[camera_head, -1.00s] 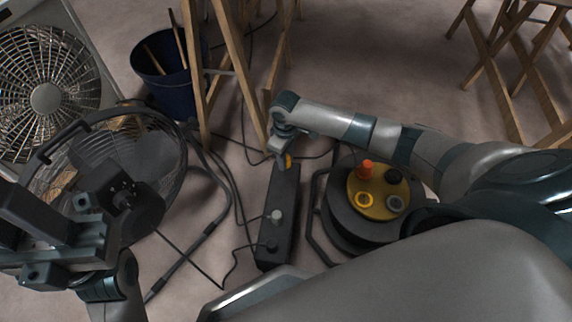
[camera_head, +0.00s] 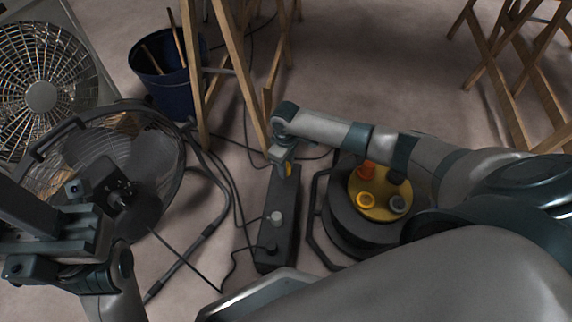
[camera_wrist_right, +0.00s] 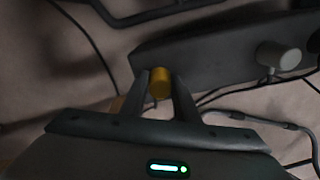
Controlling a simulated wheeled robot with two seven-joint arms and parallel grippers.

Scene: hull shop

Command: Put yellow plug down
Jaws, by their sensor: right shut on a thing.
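The yellow plug (camera_wrist_right: 160,84) is between the two fingers of my right gripper (camera_wrist_right: 161,76), which is shut on it. In the head view the plug (camera_head: 288,170) shows as a small yellow spot under the right gripper (camera_head: 286,162), at the far end of the dark power strip (camera_head: 284,200). In the right wrist view the plug overlaps the near edge of the strip (camera_wrist_right: 220,52); I cannot tell whether it is seated in a socket. My left gripper (camera_head: 55,238) is at the lower left, in front of the fan; its fingers are unclear.
A grey plug (camera_head: 275,217) and a black plug (camera_head: 270,247) sit on the strip. A cable reel (camera_head: 345,220) stands close to its right. A round fan (camera_head: 150,170), a blue bucket (camera_head: 170,95), wooden trestle legs (camera_head: 232,60) and loose cables surround it.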

